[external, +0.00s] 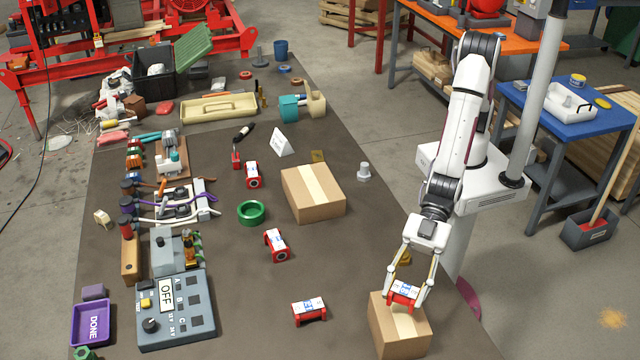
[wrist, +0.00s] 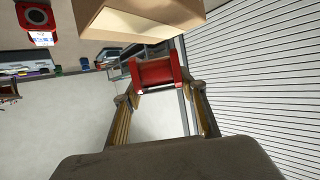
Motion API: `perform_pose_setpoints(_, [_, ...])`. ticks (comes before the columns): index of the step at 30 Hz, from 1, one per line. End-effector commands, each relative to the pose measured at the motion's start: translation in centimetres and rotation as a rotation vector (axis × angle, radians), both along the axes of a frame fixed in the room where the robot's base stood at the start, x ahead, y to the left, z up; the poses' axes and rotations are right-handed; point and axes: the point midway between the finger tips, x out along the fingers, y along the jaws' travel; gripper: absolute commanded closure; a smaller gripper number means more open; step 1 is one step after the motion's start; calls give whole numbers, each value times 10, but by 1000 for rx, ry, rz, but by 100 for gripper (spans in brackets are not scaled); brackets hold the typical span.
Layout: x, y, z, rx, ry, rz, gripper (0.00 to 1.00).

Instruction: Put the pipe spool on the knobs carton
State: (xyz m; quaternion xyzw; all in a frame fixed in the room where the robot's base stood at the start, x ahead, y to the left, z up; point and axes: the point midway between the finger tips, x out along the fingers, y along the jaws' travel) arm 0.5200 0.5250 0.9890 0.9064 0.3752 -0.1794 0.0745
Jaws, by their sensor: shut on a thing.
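My gripper (external: 408,286) is shut on a red pipe spool (external: 403,293) with a white label, at the front right. The spool is right over the top of a brown carton (external: 398,332); I cannot tell whether it touches. In the wrist view the red spool (wrist: 157,72) sits between the fingertips of my gripper (wrist: 158,88), with a carton (wrist: 145,20) beyond it. A second, larger carton (external: 313,193) with a pale tape strip stands mid-table. I cannot read which carton is the knobs carton.
Other red spools lie on the dark table, one at the front (external: 309,311), one in the middle (external: 276,245) and one farther back (external: 252,174). A green ring (external: 252,212) lies left of the larger carton. A grey control box (external: 176,308) and a purple tray (external: 91,324) are at left.

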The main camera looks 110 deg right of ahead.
Motion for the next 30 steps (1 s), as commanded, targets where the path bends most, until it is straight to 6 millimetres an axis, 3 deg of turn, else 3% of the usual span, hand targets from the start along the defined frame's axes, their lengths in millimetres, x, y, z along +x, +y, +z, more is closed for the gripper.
perform_pose_setpoints(9, [0,0,-29,0,0,0,87])
perform_pose_setpoints(25, [0,0,-34,0,0,0,87])
perform_pose_setpoints(26, [0,0,-35,-1,1,0,54])
perform_pose_setpoints(27, [0,0,-35,-1,1,0,43])
perform_pose_setpoints(30, [0,0,-35,-1,1,0,42])
